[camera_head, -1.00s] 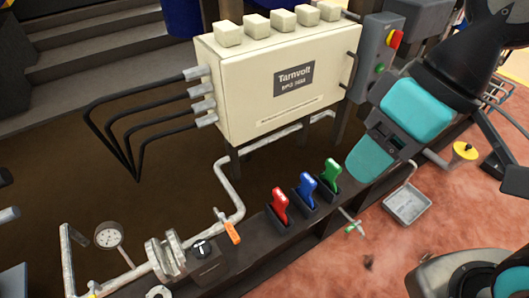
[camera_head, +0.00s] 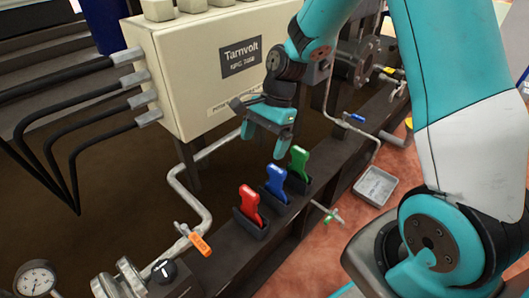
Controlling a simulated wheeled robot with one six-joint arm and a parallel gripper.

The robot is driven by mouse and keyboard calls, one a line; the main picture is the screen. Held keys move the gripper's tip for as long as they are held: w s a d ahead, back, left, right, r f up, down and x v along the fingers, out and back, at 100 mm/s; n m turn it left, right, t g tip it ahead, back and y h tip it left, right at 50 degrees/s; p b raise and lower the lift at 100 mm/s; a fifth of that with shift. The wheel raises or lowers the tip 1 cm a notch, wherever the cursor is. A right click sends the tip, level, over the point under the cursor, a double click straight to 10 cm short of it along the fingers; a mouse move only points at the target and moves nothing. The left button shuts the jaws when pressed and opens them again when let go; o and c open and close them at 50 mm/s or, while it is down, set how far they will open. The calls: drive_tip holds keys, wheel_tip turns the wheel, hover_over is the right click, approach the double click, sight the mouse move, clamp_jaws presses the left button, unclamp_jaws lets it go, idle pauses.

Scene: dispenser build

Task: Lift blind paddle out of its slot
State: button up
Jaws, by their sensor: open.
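Three upright paddle-shaped pieces stand in black slotted holders on a dark beam: a red paddle (camera_head: 250,204), a blue paddle (camera_head: 277,183) and a green paddle (camera_head: 299,162). Their lower ends are hidden in the holders. I cannot tell by look which one is the blind paddle. My gripper (camera_head: 265,138) points down with its teal fingers apart and nothing between them. It hangs above and behind the blue paddle, in front of the cream cabinet, and appears clear of all three paddles.
The cream Tarnvolt cabinet (camera_head: 195,75) stands close behind my gripper. A grey tray (camera_head: 375,186) lies on the reddish floor to the right.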

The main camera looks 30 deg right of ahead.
sight(250, 191)
drive_tip(key=shift+m, duration=0.3)
drive_tip(key=b+x, duration=0.3)
drive_tip(key=x, duration=0.6)
drive_tip(key=b+x, duration=0.3)
drive_tip(key=x, duration=0.6)
drive_tip(key=shift+w+d+f+b, duration=0.1)
drive_tip(key=shift+d+b, duration=0.1)
drive_tip(key=shift+b, duration=0.15)
drive_tip(key=c, duration=1.3)
drive_tip(key=shift+r+p, duration=5.55)
drive_tip(key=shift+p, duration=0.3)
wheel_tip(250, 191, up, 5)
drive_tip(key=p, duration=0.5)
